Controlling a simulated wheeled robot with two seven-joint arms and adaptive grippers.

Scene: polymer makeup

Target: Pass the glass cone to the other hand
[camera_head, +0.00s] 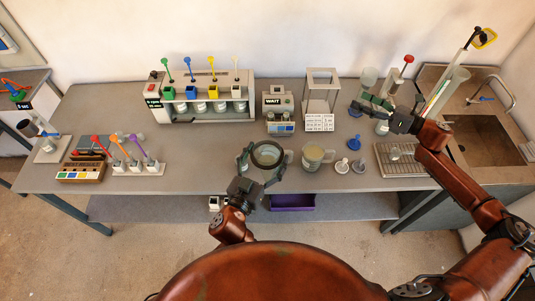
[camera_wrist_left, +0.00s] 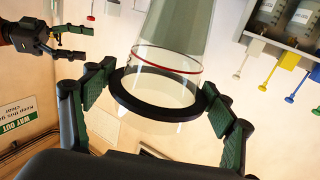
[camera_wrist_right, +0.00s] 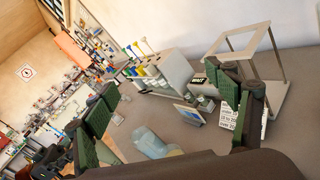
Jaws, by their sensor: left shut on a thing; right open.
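The glass cone (camera_wrist_left: 176,65) is clear, with a thin red line and a thick dark ring round its rim. In the left wrist view my left gripper (camera_wrist_left: 165,98) is shut on it, one green-padded finger on each side of the ring. In the head view the cone (camera_head: 267,155) shows mostly as its dark ring above the table's front part, with my left gripper (camera_head: 261,168) at it. My right gripper (camera_head: 377,110) is open and empty at the right, above the table and apart from the cone. Its spread fingers (camera_wrist_right: 170,108) show in the right wrist view.
A glass mug (camera_head: 314,155) stands close right of the cone. The dispenser (camera_head: 202,100), the WAIT device (camera_head: 278,110) and a metal frame stand (camera_head: 321,100) line the back. Small stoppers (camera_head: 356,143) and a wire rack (camera_head: 402,160) lie right.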

